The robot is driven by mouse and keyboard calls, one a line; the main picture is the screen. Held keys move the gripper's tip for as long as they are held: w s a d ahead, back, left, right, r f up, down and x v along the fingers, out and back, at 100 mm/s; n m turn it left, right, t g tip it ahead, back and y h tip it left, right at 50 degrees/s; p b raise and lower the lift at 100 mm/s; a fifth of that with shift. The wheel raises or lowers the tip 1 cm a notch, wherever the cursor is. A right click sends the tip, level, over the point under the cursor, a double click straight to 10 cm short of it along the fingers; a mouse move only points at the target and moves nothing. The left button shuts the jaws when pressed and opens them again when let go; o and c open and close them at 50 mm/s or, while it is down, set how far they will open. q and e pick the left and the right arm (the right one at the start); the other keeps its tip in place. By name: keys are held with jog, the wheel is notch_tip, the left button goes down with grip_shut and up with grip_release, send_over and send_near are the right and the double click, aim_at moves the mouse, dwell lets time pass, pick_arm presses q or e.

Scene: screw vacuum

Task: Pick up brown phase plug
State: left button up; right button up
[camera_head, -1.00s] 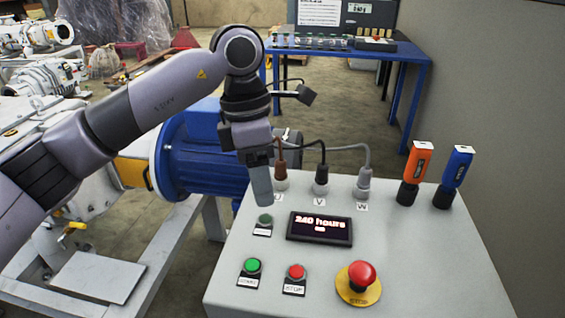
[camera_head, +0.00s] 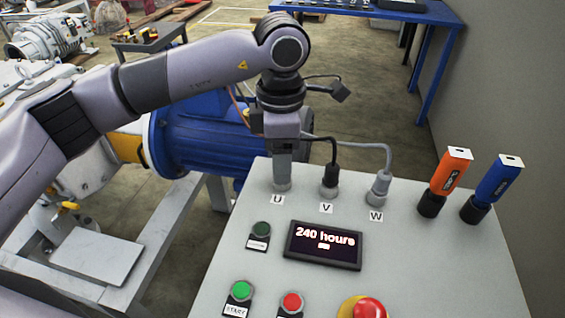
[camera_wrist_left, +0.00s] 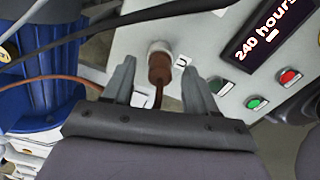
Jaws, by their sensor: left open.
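The brown phase plug (camera_wrist_left: 159,70) sits in the socket marked U on the grey control panel (camera_head: 230,230), its brown cable running back from it. In the head view my left gripper hides the plug, and only the light socket base (camera_head: 282,186) shows. My left gripper (camera_head: 284,172) points down over the U socket. In the left wrist view its two fingers (camera_wrist_left: 157,80) are open, one on each side of the plug, with gaps visible. My right gripper is not in view.
The black plug (camera_head: 329,180) in V and the grey plug (camera_head: 379,184) in W stand close to the right. Orange (camera_head: 449,172) and blue (camera_head: 496,181) handled tools stand farther right. A display (camera_head: 323,245) and buttons lie in front. The blue motor (camera_head: 205,145) is behind.

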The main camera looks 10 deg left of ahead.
pick_arm(q)
jog(key=shift+f, duration=0.65)
grip_shut()
jog(key=shift+r, duration=0.15)
